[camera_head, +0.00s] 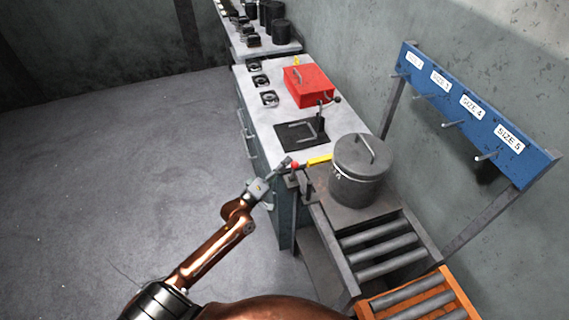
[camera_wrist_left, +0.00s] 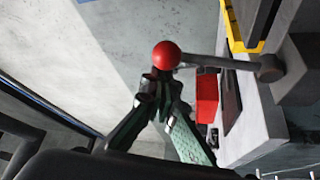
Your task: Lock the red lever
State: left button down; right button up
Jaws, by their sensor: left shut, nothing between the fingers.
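The red lever shows in the wrist view as a red ball knob (camera_wrist_left: 167,55) on a grey rod (camera_wrist_left: 220,62) running right to a pivot on a dark block. In the head view the small red knob (camera_head: 295,166) is at the near corner of the bench, beside a yellow bar (camera_head: 320,160). My left gripper (camera_head: 285,163) reaches to the knob from the left. In the wrist view its fingertips (camera_wrist_left: 163,84) are shut and empty, right by the ball's lower side; I cannot tell whether they touch. My right gripper is not in view.
A grey lidded pot (camera_head: 360,172) stands close to the right of the lever, on a roller stand (camera_head: 381,246). A red box (camera_head: 309,86) sits on the grey bench (camera_head: 262,117). A blue hook rack (camera_head: 480,113) stands at right. The floor at left is clear.

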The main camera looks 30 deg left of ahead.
aim_at(293, 166)
pick_arm(q)
jog(key=shift+s+d+f+m+t+h+b, duration=0.2)
jog(key=shift+s+d+m+h+b, duration=0.25)
jog(key=shift+m+b, duration=0.3)
jog(key=shift+s+d+f+m+t+h+b, duration=0.2)
jog(key=shift+s+d+m+h+b, duration=0.25)
jog(key=shift+m+b, duration=0.35)
jog(key=shift+s+d+f+m+t+h+b, duration=0.2)
jog(key=shift+s+d+m+b, duration=0.1)
jog(key=shift+d+m+b, duration=0.35)
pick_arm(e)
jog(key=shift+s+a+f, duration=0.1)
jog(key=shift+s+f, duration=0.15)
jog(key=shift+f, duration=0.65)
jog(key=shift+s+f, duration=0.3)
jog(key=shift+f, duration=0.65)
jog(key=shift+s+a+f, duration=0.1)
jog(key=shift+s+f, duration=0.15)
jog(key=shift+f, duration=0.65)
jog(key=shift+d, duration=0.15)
pick_arm(q)
jog(key=shift+a, duration=0.1)
